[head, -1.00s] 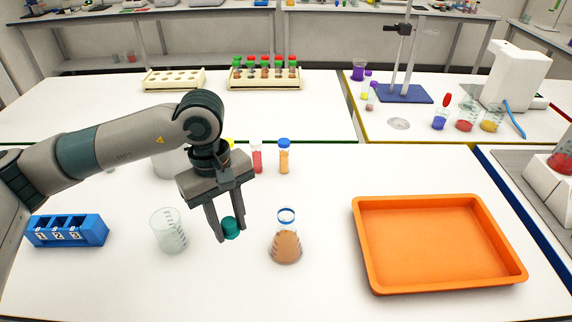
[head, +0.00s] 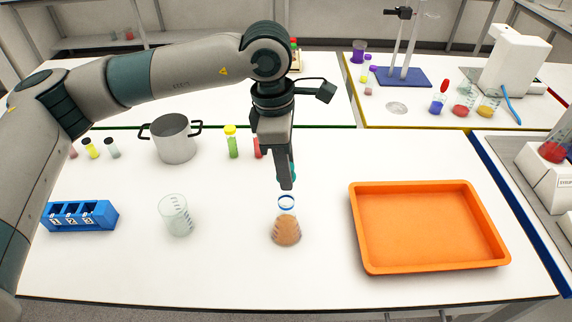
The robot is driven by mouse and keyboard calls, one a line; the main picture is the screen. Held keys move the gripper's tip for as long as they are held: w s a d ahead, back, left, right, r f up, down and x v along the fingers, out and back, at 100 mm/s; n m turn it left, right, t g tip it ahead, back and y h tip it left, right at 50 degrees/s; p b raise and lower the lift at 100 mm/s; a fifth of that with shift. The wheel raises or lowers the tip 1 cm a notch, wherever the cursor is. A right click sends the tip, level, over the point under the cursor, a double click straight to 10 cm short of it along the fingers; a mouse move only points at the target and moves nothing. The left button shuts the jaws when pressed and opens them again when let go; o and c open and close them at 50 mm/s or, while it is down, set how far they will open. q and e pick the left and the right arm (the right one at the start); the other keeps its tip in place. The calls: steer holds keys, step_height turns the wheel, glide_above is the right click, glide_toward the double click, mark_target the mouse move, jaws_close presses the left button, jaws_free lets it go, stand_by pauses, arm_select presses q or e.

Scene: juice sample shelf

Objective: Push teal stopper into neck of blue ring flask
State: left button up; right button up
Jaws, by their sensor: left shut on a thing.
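The blue ring flask (head: 286,226) stands upright on the white table, with a blue ring at its neck and orange-brown contents. My left gripper (head: 288,184) is shut on the teal stopper (head: 294,172), of which only a small teal edge shows behind the finger. The gripper points down and appears just above or behind the flask's neck in the picture. A gap shows between the fingertips and the blue ring. The stopper's lower end is hidden by the finger. My right gripper is not in view.
A beaker (head: 175,215) and a blue numbered rack (head: 82,216) stand left of the flask. An orange tray (head: 428,262) lies to the right. A metal pot (head: 174,140) and several capped vials, one of them green (head: 232,142), stand behind. The table in front is clear.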

arm_select(q)
steer(key=shift+f, duration=0.2)
glide_toward(286, 217)
steer(key=shift+w+d+f, duration=0.15)
steer(key=shift+w+d, duration=0.15)
steer(key=shift+w, duration=0.2)
steer(key=shift+w+d+f, duration=0.15)
steer(key=shift+w+d, duration=0.15)
steer(key=shift+w, duration=0.15)
steer(key=shift+b, duration=0.3)
steer(key=shift+b, duration=1.25)
steer(key=shift+f+b, duration=0.9)
steer(key=shift+b, duration=0.3)
stand_by(0.6)
steer(key=shift+b, duration=0.5)
steer(key=shift+a, duration=0.25)
